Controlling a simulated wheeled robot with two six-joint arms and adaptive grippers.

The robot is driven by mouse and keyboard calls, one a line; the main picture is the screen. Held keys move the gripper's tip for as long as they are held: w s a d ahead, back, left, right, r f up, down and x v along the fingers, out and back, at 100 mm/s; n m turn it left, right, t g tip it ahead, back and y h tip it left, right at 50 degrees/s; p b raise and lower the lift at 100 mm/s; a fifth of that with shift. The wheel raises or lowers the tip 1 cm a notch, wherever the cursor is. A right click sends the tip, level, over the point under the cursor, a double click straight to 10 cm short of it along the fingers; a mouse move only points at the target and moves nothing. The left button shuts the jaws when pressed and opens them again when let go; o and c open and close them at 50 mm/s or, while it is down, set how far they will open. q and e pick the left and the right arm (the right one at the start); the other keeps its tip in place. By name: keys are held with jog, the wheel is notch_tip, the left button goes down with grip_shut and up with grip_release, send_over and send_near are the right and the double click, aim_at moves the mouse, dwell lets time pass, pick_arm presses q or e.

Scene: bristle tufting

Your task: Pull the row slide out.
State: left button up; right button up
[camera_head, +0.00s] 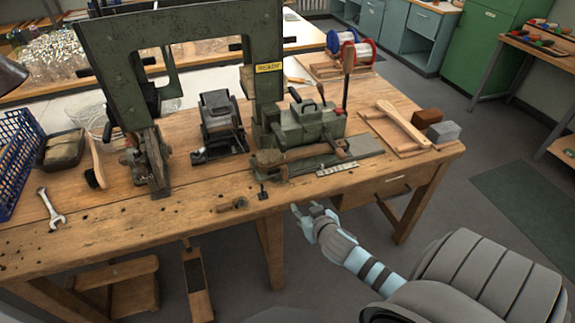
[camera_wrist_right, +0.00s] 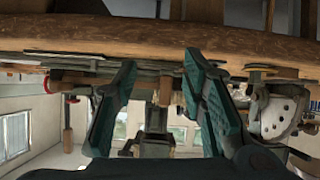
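The dark green tufting machine (camera_head: 308,125) stands on the wooden bench. At its front are a flat grey-green slide plate (camera_head: 362,147), a wooden bar-like handle (camera_head: 325,151) and a round brown pad (camera_head: 269,157). I cannot tell exactly which part is the row slide. My right gripper (camera_head: 307,208) is in front of the bench edge, apart from the machine. In the right wrist view its two teal fingers (camera_wrist_right: 160,100) are wide apart and empty. A wooden knob (camera_wrist_right: 165,91) shows between them, farther off. My left gripper is not in view.
A pale strip with holes (camera_head: 337,169), a small wooden piece (camera_head: 232,203) and a black-tipped tool (camera_head: 263,191) lie near the front edge. A tall green frame (camera_head: 181,25) stands left. A wooden board (camera_head: 393,130) with blocks lies right. The bench edge (camera_wrist_right: 160,40) crosses the wrist view.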

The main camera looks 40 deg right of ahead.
jog(key=t, duration=0.2)
send_near(286, 172)
jog(key=shift+m, duration=0.3)
jog(key=b+x, duration=0.3)
jog(key=x, duration=0.8)
jog(key=shift+w+b, duration=0.1)
jog(key=shift+b, duration=0.2)
jog(key=shift+c, duration=0.5)
grip_shut()
